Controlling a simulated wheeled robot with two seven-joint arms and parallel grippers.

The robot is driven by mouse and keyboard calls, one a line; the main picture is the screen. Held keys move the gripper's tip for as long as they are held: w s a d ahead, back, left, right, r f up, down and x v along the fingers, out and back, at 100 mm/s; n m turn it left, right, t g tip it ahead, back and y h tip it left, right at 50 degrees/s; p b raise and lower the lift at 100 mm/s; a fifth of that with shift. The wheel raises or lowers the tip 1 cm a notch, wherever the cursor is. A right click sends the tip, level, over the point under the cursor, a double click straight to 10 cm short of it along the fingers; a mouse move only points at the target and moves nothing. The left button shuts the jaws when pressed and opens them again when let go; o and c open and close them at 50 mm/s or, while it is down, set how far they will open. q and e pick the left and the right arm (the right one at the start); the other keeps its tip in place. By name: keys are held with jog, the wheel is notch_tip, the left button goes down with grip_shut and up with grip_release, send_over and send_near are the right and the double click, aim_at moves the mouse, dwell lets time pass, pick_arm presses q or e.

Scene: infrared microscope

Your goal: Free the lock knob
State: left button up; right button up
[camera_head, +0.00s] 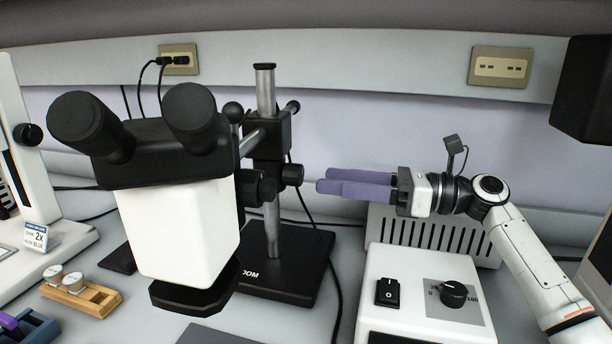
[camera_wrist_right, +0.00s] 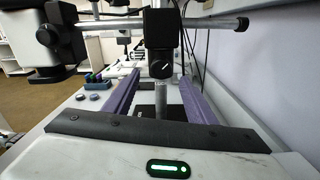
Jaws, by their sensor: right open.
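A black microscope stand holds a white microscope head (camera_head: 185,228) with two dark eyepieces on a metal post (camera_head: 266,92). A black knob (camera_head: 292,174), which looks like the lock knob, sticks out from the right side of the post. In the right wrist view a round black knob with a pale line (camera_wrist_right: 161,69) faces me on the clamp block. My right gripper (camera_head: 322,187) has two purple fingers, open and empty, pointing left toward this knob with a gap between. My left gripper is out of view.
A white control box (camera_head: 410,290) with a switch and dial stands below my right arm, with a vented box (camera_head: 430,235) behind it. A black cable (camera_head: 330,260) runs right of the stand base (camera_head: 300,265). A wooden holder (camera_head: 82,297) lies at lower left.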

aim_at(302, 177)
jog(key=a, duration=0.2)
jog(key=w+a, duration=0.1)
jog(key=a, duration=0.1)
jog(key=shift+a+f, duration=0.1)
jog(key=shift+a, duration=0.2)
jog(key=shift+w+a+b, duration=0.2)
jog(key=shift+a+b, duration=0.1)
jog(key=shift+a, duration=0.45)
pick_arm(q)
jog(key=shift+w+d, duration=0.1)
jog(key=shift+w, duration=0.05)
pick_arm(e)
jog(key=shift+c, duration=0.4)
